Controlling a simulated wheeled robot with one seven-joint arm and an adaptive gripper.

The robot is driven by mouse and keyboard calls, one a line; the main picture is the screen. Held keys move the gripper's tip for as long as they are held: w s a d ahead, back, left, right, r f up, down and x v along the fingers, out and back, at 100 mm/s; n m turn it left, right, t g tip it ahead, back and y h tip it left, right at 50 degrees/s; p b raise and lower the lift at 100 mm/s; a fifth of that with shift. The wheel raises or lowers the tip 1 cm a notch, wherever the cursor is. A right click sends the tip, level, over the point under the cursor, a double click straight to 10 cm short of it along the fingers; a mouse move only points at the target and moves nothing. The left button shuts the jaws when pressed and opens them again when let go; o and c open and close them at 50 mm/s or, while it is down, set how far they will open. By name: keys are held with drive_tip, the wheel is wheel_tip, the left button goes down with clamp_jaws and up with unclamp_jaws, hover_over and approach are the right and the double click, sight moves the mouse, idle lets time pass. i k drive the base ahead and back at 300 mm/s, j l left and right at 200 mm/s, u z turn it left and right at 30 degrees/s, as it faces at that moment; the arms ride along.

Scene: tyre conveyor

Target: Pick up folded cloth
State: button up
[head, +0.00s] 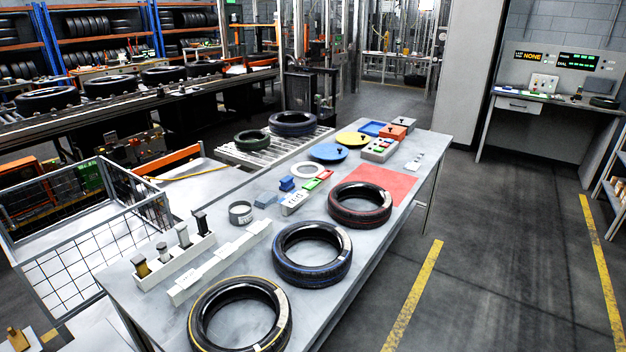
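A small flat grey-blue piece (265,200), which looks like the folded cloth, lies on the grey workbench (365,262). It is too small to make out its folds. It lies between a round grey-green tin (241,212) on its left and a white labelled block (294,203) on its right. A small blue object (287,184) stands just behind that block. My gripper is not in view.
Three tyres, with yellow (239,318), blue (312,254) and red (360,204) stripes, line the bench's near right side. A white rack (174,262) holds upright dark-topped tools. A wire cage (97,235) stands left. The floor right of the bench is open.

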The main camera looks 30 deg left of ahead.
sight(267, 198)
drive_tip(key=i+u, duration=0.15)
drive_tip(key=i, duration=0.7)
drive_tip(key=i+l+u, duration=0.2)
drive_tip(key=i, duration=0.7)
drive_tip(key=i+u, duration=0.25)
drive_tip(key=u, duration=0.2)
drive_tip(key=i+u, duration=0.25)
drive_tip(key=u, duration=0.25)
drive_tip(key=i+l+u, duration=0.15)
drive_tip(key=u, duration=0.3)
drive_tip(key=i+u, duration=0.2)
drive_tip(key=u, duration=0.2)
drive_tip(key=i+u, duration=0.2)
drive_tip(key=u, duration=0.2)
drive_tip(key=i+l+u, duration=0.15)
drive_tip(key=u, duration=0.25)
drive_tip(key=i+l+u, duration=0.15)
drive_tip(key=u, duration=0.25)
